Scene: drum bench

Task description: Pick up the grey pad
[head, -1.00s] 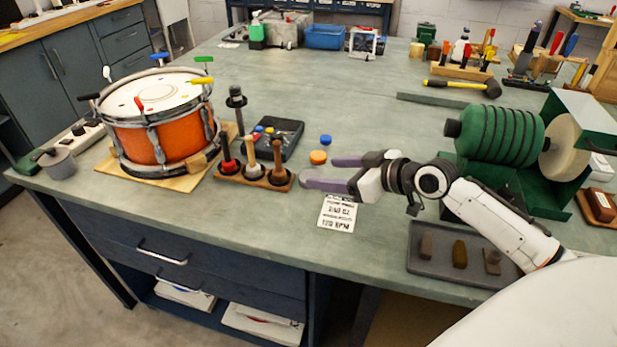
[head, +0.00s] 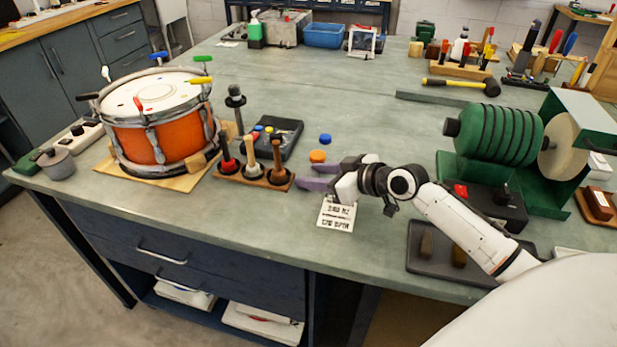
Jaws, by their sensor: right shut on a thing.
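My right gripper (head: 312,177) is low over the bench, beside two small round pads, one orange (head: 317,156) and one blue (head: 325,139). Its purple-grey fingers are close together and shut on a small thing. I take this to be the grey pad, but the fingers hide it and I cannot make out its outline. No other grey pad stands out clearly on the bench. My left gripper is not in view.
A white printed card (head: 337,213) lies just in front of the gripper. A wooden mallet stand (head: 255,179) is close on the left, with the orange drum (head: 160,140) beyond. A dark tray (head: 430,262) with blocks lies under my right arm.

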